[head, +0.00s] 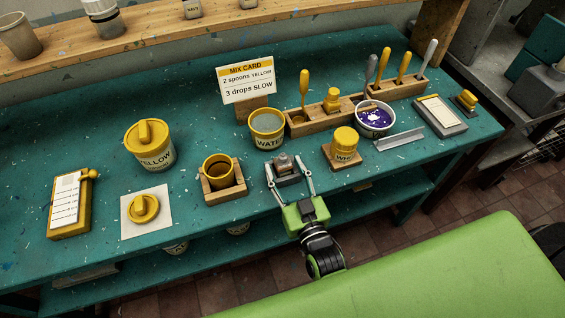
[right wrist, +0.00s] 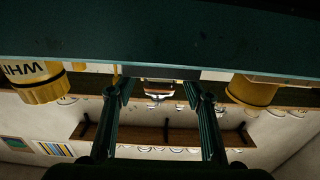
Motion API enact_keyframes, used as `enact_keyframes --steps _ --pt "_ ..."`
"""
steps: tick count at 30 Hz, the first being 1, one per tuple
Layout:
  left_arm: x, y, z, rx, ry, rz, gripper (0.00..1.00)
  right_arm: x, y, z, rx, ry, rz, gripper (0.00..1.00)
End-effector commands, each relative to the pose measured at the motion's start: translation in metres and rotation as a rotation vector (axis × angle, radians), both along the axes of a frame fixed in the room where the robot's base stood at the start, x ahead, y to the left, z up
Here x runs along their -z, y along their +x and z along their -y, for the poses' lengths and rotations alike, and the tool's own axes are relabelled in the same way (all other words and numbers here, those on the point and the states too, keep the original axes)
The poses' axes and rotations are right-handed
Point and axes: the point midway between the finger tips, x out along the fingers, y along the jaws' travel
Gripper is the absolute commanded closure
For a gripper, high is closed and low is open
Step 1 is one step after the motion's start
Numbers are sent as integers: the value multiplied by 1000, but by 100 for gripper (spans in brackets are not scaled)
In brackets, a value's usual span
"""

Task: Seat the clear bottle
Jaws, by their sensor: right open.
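A small grey, glassy-looking bottle (head: 284,162), which appears to be the clear bottle, is low on a dark block (head: 287,179) near the table's front edge. My right gripper (head: 283,168) is open, with one finger on each side of the bottle. I cannot tell whether either finger touches it. In the right wrist view the bottle (right wrist: 160,90) shows upside down between the spread fingers (right wrist: 157,98). A wooden rack (head: 350,108) behind holds a small yellow-capped bottle (head: 332,100) and several spoons. My left gripper is not in view.
A yellow cup in a wooden holder (head: 238,186) stands left of the gripper, and a yellow-lidded jar (head: 345,141) stands right. The WATER tub (head: 266,129) and purple paint tub (head: 372,119) are behind. A metal strip (head: 400,139) lies right.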

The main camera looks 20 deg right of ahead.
Motion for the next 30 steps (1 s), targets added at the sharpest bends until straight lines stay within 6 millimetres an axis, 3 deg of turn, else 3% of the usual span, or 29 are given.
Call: enact_keyframes --steps 6,13,19,30 --pt "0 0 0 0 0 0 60 1 -46 1 -1 0 -4 53" --pt "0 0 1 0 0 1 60 0 -82 2 -1 0 -2 53" --pt "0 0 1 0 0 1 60 -1 -95 3 0 0 0 53" --pt "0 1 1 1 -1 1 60 -1 -95 3 0 0 1 53"
